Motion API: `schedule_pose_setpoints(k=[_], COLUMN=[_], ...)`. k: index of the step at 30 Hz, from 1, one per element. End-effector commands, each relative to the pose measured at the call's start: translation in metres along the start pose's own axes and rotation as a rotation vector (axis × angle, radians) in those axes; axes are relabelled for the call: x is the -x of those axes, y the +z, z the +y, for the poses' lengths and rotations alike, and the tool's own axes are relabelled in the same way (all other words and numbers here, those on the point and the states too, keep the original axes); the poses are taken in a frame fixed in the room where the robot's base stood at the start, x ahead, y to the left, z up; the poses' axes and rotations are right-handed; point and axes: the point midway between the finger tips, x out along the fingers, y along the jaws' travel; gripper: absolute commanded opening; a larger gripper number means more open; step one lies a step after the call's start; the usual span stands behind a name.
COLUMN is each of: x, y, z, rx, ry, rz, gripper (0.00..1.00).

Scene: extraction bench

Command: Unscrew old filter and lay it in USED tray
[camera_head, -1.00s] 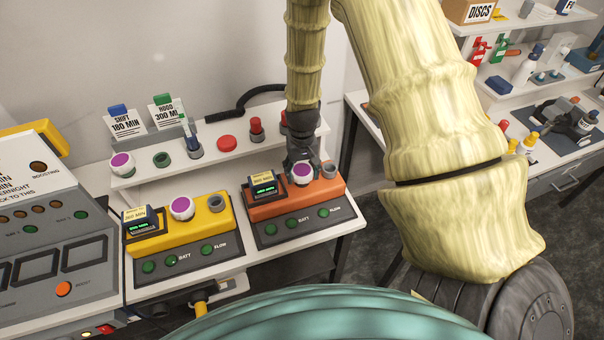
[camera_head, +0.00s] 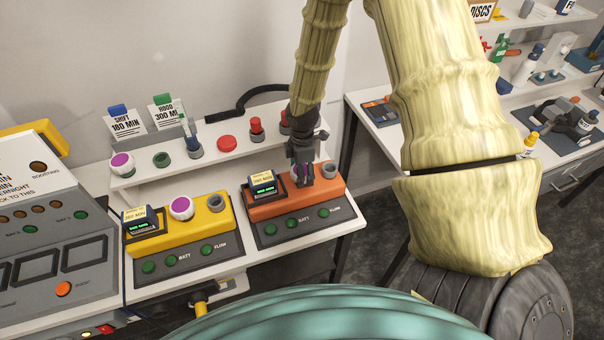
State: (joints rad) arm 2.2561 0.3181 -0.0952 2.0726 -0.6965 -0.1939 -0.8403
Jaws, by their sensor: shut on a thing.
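The filter (camera_head: 306,171), white with a purple top in the earlier frame, sits at the orange unit (camera_head: 338,184) and is now mostly hidden by my fingers, with only a little purple showing. My gripper (camera_head: 302,178) points down over it and is shut on it. I cannot tell whether the filter is still seated or slightly raised. Another white filter with a purple top (camera_head: 181,208) sits on the yellow unit (camera_head: 217,232). I cannot make out a tray marked USED in this view.
Close to my gripper are a small display box (camera_head: 264,187) on the left and a grey port (camera_head: 330,170) on the right. The shelf behind holds another purple-topped filter (camera_head: 121,164), a green ring (camera_head: 162,159) and a red knob (camera_head: 227,143).

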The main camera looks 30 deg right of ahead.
Motion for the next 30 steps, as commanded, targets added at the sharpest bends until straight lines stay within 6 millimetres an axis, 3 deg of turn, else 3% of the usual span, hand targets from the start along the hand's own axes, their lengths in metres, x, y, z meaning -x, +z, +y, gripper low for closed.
schedule_pose_setpoints(k=[2, 3, 7, 19, 30], x=[-0.0001, -0.0001, 0.0001, 0.0003, 0.0002], y=[0.0, -0.0001, -0.0001, -0.0003, -0.0002], z=[-0.0003, -0.0003, -0.0001, 0.0001, 0.0001], rx=[0.118, 0.157, 0.145, 0.087, -0.497], ry=[0.0, 0.0, 0.0, 0.0, 0.001], rz=[0.001, 0.001, 0.0, -0.001, -0.001], gripper=[0.34, 0.64, 0.86, 0.86, 0.86])
